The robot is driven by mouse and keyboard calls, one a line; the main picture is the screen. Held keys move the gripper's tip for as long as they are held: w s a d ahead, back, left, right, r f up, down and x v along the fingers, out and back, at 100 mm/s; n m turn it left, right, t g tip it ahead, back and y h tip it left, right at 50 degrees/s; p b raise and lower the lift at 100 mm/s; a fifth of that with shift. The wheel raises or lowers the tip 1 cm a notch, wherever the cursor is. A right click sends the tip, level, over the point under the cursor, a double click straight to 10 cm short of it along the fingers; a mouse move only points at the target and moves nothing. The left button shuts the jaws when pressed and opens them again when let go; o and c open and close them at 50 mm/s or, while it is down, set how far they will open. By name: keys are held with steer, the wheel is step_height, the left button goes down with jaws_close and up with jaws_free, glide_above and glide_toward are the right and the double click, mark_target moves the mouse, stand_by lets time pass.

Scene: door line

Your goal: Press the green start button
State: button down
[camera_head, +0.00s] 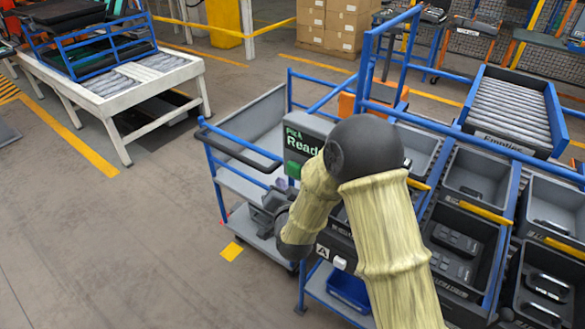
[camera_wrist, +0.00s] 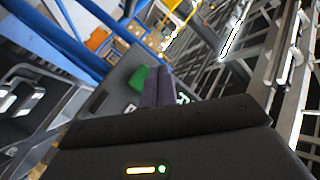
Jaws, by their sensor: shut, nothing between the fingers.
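The green start button (camera_head: 293,169) is on the dark grey panel (camera_head: 312,127) with the "Pick Ready" display, mounted on the blue-framed cart. The button also shows in the wrist view as a green block (camera_wrist: 138,79), just left of my fingers. My gripper (camera_head: 281,184) is at the panel's lower left, with its fingertips a little below and left of the button in the head view. In the wrist view my purple-grey fingers (camera_wrist: 158,88) are together, empty, and partly cover the panel and its lettering. I cannot tell whether the fingers touch the button.
Grey bins (camera_head: 477,174) fill the blue rack right of the panel. A cart shelf (camera_head: 243,187) with blue rails lies to the left of it. A white conveyor table (camera_head: 112,95) stands farther left. The floor between is clear.

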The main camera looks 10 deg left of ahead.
mark_target(289, 170)
steer(key=shift+w+d, duration=0.25)
steer(key=shift+w, duration=0.35)
steer(key=shift+w+d, duration=0.2)
steer(key=shift+w, duration=0.35)
steer(key=shift+f+b, duration=0.1)
steer(key=shift+b, duration=0.25)
stand_by(0.8)
steer(key=shift+w+d, duration=0.15)
steer(key=shift+w, duration=0.2)
steer(key=shift+w+d+b, duration=0.25)
steer(key=shift+w+b, duration=0.15)
steer(key=shift+w, duration=0.15)
stand_by(1.1)
steer(key=shift+s, duration=0.15)
steer(key=shift+s+a+b, duration=0.4)
steer(key=shift+s, duration=0.4)
steer(key=shift+s, duration=0.1)
steer(key=s, duration=0.1)
steer(key=s+a+b, duration=0.1)
steer(key=s, duration=0.1)
steer(key=s+a, duration=0.1)
steer(key=shift+s+b, duration=0.25)
steer(key=shift+b, duration=0.1)
